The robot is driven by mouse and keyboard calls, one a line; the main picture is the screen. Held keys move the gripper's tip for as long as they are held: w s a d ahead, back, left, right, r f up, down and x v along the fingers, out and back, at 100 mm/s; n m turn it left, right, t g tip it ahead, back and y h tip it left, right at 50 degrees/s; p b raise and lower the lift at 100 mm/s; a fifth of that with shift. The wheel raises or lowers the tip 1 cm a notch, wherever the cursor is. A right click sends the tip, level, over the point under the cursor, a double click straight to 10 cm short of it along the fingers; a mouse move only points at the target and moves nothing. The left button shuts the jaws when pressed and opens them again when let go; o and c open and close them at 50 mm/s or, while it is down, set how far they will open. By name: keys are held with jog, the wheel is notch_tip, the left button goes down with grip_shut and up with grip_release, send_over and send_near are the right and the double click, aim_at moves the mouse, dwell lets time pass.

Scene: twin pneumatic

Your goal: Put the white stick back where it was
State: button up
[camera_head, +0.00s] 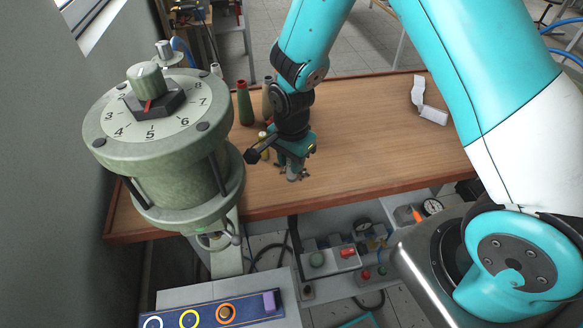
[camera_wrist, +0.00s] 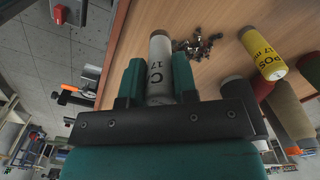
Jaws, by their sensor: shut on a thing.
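The white stick (camera_wrist: 160,52), a pale cylinder with dark "C" and "17" markings, is between the two teal fingers of my gripper (camera_wrist: 158,75) in the wrist view. The gripper is shut on it, and the fingers hide part of its sides. In the head view my gripper (camera_head: 293,163) points down over the wooden table, and the pale end of the stick (camera_head: 293,177) shows just below the fingers. I cannot tell whether that end touches the table. A yellow stick (camera_wrist: 264,55) with dark lettering is to the right in the wrist view.
A green stick (camera_head: 244,103) and other coloured sticks are behind my gripper on the wooden table (camera_head: 370,135). A large green dial device (camera_head: 150,150) stands close at left. Small metal parts (camera_wrist: 197,46) lie near the stick. The table's right side is mostly clear, with a white object (camera_head: 428,105).

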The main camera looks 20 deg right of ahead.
jog(key=shift+f+p, duration=0.45)
jog(key=shift+f, duration=1.6)
jog(key=shift+f, duration=0.15)
jog(key=o, duration=0.8)
notch_tip(320, 180, up, 12)
jog(key=b, duration=0.3)
jog(key=shift+f, duration=0.1)
jog(key=s+a+r+n+y, duration=0.1)
jog(key=s+r+n, duration=0.4)
jog(key=s+n, duration=0.1)
jog(key=s+a+r+n+y, duration=0.1)
jog(key=s+a+r+n, duration=0.1)
jog(key=s+r+n, duration=0.3)
jog(key=s+a+r+n+y, duration=0.1)
jog(key=s+r+n+y, duration=0.1)
jog(key=s+r+n, duration=0.3)
jog(key=shift+s+a+r+n, duration=0.15)
jog(key=shift+s+n, duration=0.8)
jog(key=shift+s, duration=0.1)
jog(key=shift+s+a+r+n, duration=0.1)
jog(key=shift+s+r+n, duration=0.05)
jog(key=shift+s+n, duration=0.85)
